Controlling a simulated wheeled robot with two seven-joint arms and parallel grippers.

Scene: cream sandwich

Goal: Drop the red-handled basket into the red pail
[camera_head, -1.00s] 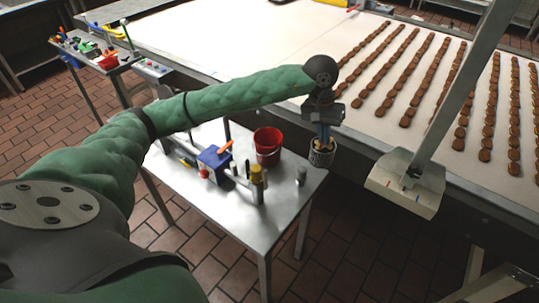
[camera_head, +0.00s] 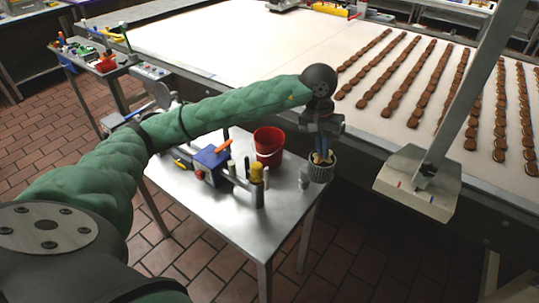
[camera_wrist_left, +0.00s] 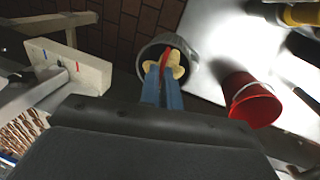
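The small grey ribbed basket (camera_head: 321,170) hangs from my left gripper (camera_head: 322,156) near the table's right corner, to the right of the red pail. In the left wrist view the blue fingers (camera_wrist_left: 164,80) are close together on its red handle (camera_wrist_left: 167,57), with the basket's round rim (camera_wrist_left: 150,50) around their tips. The red pail (camera_head: 268,147) stands upright on the metal table, apart from the basket; it also shows in the left wrist view (camera_wrist_left: 252,104) with its wire handle. My right gripper is not in view.
The metal table (camera_head: 232,221) also holds a blue device (camera_head: 212,160), a yellow-topped cylinder (camera_head: 257,174) and a small grey cylinder (camera_head: 304,178). A white block on a grey post (camera_head: 418,185) stands right of the basket. Behind is a conveyor (camera_head: 215,45) with rows of brown biscuits.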

